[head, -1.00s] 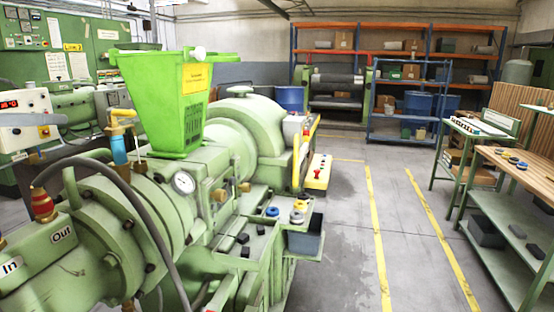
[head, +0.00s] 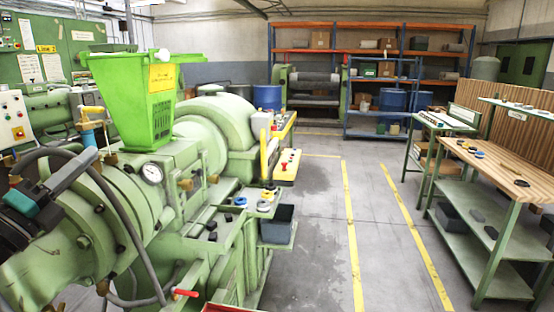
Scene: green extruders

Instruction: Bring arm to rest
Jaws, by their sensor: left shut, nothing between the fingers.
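My left gripper (head: 82,168) shows at the lower left in the head view, with a grey finger part and a teal and black body. It points up and to the right, in front of the green extruder (head: 180,165). Its fingers are shut and nothing shows in them. I cannot tell how far it is from the machine's surface. My right gripper is not in view.
A green hopper (head: 135,105) stands on the extruder, with a pressure gauge (head: 152,173) below it. A grey hose (head: 120,215) runs near my left gripper. A wooden-topped workbench (head: 490,165) stands at the right. The grey floor (head: 315,235) between is clear.

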